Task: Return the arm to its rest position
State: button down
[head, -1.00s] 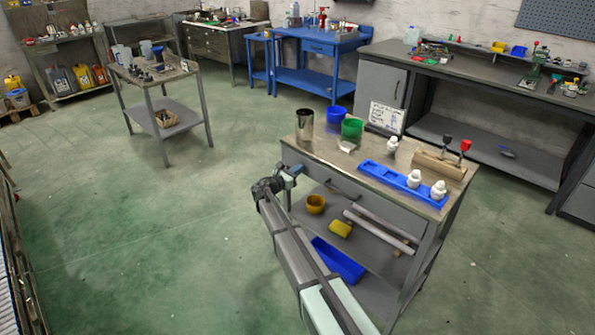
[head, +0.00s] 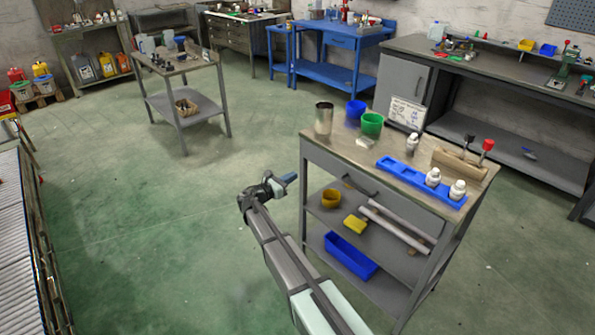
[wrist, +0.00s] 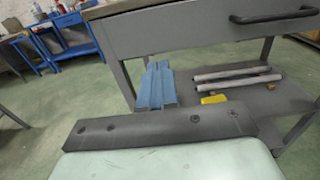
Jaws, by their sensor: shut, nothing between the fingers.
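My gripper (head: 290,178) is at the end of my arm, to the left of the grey workbench (head: 325,143) and apart from it in the head view. In the wrist view my gripper's blue fingers (wrist: 157,87) are together and empty, in front of the bench's lower part. The arm reaches up from the bottom of the head view.
Open green floor (head: 150,230) lies left of my arm.

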jog(key=shift+s+a, duration=0.1)
jog(key=shift+s, duration=0.05)
jog(key=s+d+f+m+g+y, duration=0.35)
jog(key=s+f+m+g, duration=0.25)
jog(key=s+f+m, duration=0.55)
jog(key=s+d+f+m+g+y, duration=0.2)
jog(key=s+f+m+g+y, duration=0.45)
jog(key=s+f, duration=0.7)
jog(key=s+d+f+m+g+y, duration=0.1)
jog(key=s+d, duration=0.5)
jog(key=s, duration=0.7)
jog(key=s+d+f+m+g+y, duration=0.1)
jog(key=s+d+f+m+g, duration=0.2)
jog(key=s, duration=1.1)
jog(key=s+d+f+m+g, duration=0.3)
jog(key=s+d+f+m, duration=0.2)
jog(key=s+d, duration=0.4)
jog(key=s+f, duration=0.1)
jog(key=s, duration=0.3)
jog(key=shift+s+d+f+y, duration=0.25)
jog(key=shift+s+f+y, duration=0.05)
jog(key=shift+s+y, duration=0.1)
